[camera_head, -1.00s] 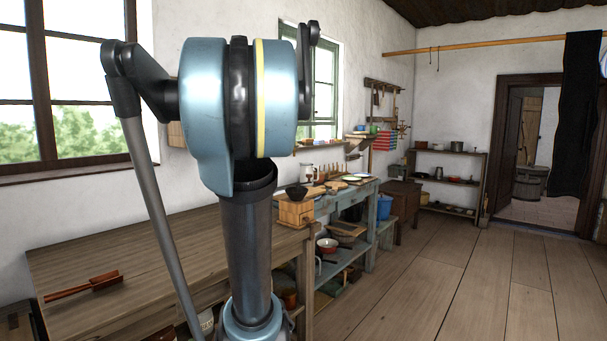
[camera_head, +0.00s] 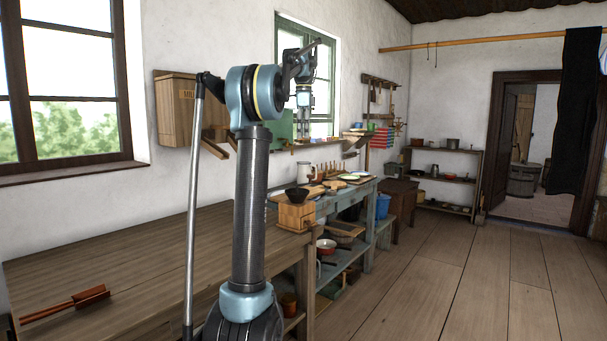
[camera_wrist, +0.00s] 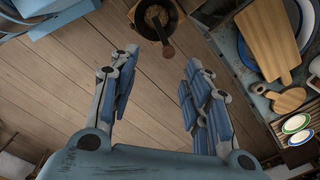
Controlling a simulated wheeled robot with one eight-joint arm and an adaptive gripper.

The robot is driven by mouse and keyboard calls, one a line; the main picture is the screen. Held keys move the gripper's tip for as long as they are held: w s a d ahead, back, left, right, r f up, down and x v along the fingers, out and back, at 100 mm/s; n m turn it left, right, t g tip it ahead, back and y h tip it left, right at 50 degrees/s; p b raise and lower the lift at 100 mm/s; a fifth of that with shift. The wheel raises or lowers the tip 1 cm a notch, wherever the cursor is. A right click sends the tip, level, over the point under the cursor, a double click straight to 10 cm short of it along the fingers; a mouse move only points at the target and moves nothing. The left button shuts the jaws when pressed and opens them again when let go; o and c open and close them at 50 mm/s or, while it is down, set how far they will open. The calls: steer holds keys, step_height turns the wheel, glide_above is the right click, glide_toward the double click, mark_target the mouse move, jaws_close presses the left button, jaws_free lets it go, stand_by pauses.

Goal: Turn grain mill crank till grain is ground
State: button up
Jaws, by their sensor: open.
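The grain mill is a small wooden box (camera_head: 295,214) with a black bowl (camera_head: 297,194) on top, at the near end of the far counter. The wrist view shows the bowl from above at the top edge, with grain-like stuff inside (camera_wrist: 153,15). A crank with a brown wooden knob (camera_wrist: 168,51) reaches from the bowl towards my fingers. My gripper (camera_wrist: 160,72) is open and empty, pointing down, its two fingers spread to either side below the knob in the picture and apart from it. In the head view my gripper (camera_head: 304,112) is small, high above the counter by the window.
The blue-grey counter holds cutting boards (camera_wrist: 262,38), plates (camera_wrist: 297,123) and a white jar (camera_head: 303,172). The floor (camera_head: 440,280) at right is clear.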

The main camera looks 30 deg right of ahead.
steer(key=d+m, duration=0.2)
steer(key=d, duration=0.2)
steer(key=f, duration=1.6)
steer(key=shift+w+a+f, duration=0.1)
steer(key=shift+w+f, duration=0.3)
jaws_close()
